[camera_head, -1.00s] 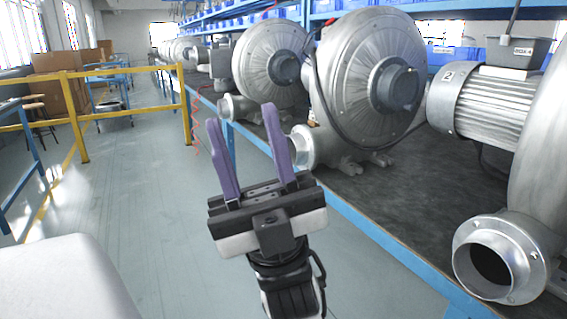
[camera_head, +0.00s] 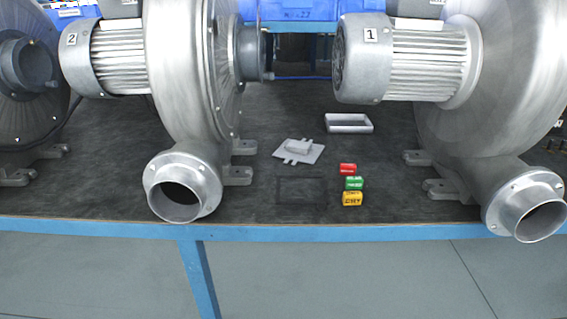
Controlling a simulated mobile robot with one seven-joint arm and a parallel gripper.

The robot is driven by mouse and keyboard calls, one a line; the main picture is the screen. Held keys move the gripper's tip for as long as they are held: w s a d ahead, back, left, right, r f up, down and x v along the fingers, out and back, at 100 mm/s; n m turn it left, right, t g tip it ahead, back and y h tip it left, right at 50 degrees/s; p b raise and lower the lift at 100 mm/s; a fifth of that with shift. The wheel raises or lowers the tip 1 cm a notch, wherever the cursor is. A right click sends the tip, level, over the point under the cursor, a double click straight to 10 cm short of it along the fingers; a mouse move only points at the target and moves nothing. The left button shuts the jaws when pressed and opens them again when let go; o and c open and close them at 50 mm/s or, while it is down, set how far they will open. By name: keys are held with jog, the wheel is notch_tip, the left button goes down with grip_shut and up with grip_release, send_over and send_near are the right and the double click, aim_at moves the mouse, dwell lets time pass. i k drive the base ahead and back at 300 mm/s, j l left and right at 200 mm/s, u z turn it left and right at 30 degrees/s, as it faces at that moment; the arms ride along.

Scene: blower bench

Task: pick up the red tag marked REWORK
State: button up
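A small red tag (camera_head: 348,169) lies on the dark bench top between two blowers, at the far end of a short row of tags. Its lettering is too small to read. A green tag (camera_head: 354,183) lies just in front of it, and a yellow tag (camera_head: 352,199) lies nearest the bench's front edge. My gripper is not in the current view.
Blower 2 (camera_head: 188,80) stands left of the tags and blower 1 (camera_head: 490,90) right, their outlets near the front edge. A metal tray (camera_head: 349,123) and a flat grey plate (camera_head: 299,151) lie behind the tags. The blue bench edge (camera_head: 300,232) runs across the front.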

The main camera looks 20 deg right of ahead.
aim_at(345, 169)
jog(key=k+l+u, duration=0.1)
jog(key=l, duration=0.35)
jog(key=k+l+u, duration=0.15)
jog(key=l, duration=0.25)
jog(key=k+l+u, duration=0.1)
jog(key=l, duration=0.35)
jog(key=k+l+u, duration=0.15)
jog(key=l, duration=0.25)
jog(key=k+l+u, duration=0.1)
jog(key=l, duration=0.3)
jog(key=i, duration=0.45)
